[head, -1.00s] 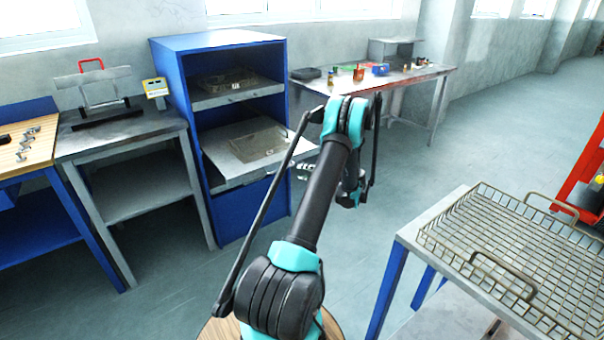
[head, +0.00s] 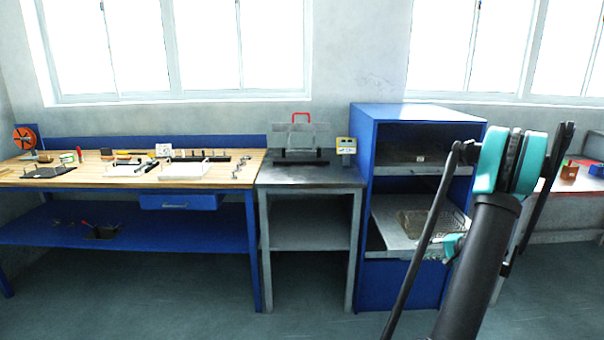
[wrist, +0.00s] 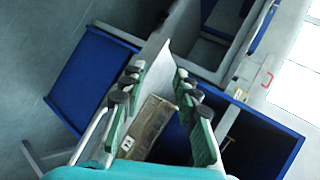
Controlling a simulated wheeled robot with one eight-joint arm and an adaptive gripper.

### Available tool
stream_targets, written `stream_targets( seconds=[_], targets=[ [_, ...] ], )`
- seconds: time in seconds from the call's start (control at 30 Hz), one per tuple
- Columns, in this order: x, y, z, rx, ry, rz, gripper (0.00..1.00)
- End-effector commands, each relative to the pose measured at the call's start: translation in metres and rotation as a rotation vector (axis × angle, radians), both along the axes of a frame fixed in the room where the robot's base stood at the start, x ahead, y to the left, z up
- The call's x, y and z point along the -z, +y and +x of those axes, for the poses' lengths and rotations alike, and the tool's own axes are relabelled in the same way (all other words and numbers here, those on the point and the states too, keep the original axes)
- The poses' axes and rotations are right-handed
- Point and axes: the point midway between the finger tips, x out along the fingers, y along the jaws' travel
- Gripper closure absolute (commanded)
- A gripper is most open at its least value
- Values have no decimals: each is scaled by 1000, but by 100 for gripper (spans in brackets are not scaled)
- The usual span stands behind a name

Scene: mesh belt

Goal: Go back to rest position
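My gripper (wrist: 160,80) shows in the wrist view with its two green-padded fingers spread apart and nothing held between them. Beyond the fingers I see a brownish mesh basket (wrist: 150,124), apart from them as far as I can tell. In the head view my arm (head: 487,250) rises at the right, and the gripper is mostly hidden behind it. The mesh basket (head: 420,222) lies on the pulled-out lower tray (head: 386,222) of the blue cabinet (head: 365,145), left of and partly behind my arm.
A grey stand (head: 312,176) with a red-handled device (head: 301,140) and a small yellow meter (head: 346,146) is left of the cabinet. A long wooden workbench (head: 110,180) with tools stands further left. Another bench (head: 575,183) is at the right. The floor (head: 180,305) in front is clear.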

Motion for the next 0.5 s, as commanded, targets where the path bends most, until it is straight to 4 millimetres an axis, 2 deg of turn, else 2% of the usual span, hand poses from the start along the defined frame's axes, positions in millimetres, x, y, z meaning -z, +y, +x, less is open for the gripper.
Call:
stream_targets(
  seconds=[0.03, 0.2, 0.37, 0.5],
  targets=[
    [-9, 25, -5, -31, 20, -33, 69],
    [-25, 92, -29, -122, 88, -159, 69],
    [-36, 148, -64, -210, 139, -286, 69],
    [-42, 189, -103, -288, 172, -401, 69]
  ],
)
